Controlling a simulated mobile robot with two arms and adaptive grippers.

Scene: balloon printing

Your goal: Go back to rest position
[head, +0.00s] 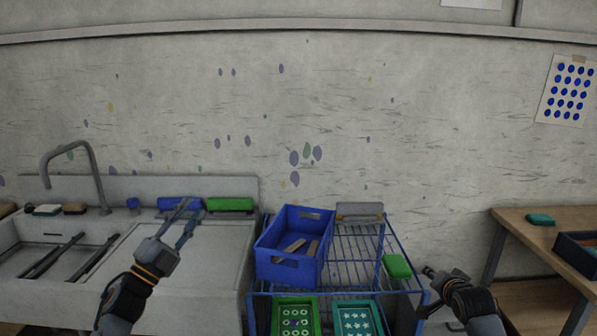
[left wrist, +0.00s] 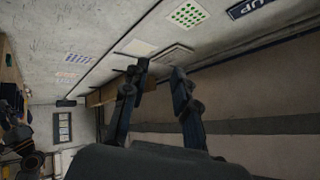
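My left gripper (head: 188,211) comes in from the left in the head view, raised in front of the sink counter. It is open, and its two fingers show apart with nothing between them in the left wrist view (left wrist: 160,72). My right gripper (head: 433,275) is at the lower right of the head view, beside the right edge of the wire rack. It points away from the camera, its fingers are small and dark, and I cannot tell whether they are open. No held object shows at either gripper.
A blue crate (head: 291,270) with flat pieces inside stands on the blue wire rack (head: 352,246). Green (head: 294,302) and teal (head: 355,306) framed screens lie at the front. The sink (head: 22,258) is at left, a wooden table (head: 538,233) at right. A green block (head: 397,266) lies near my right gripper.

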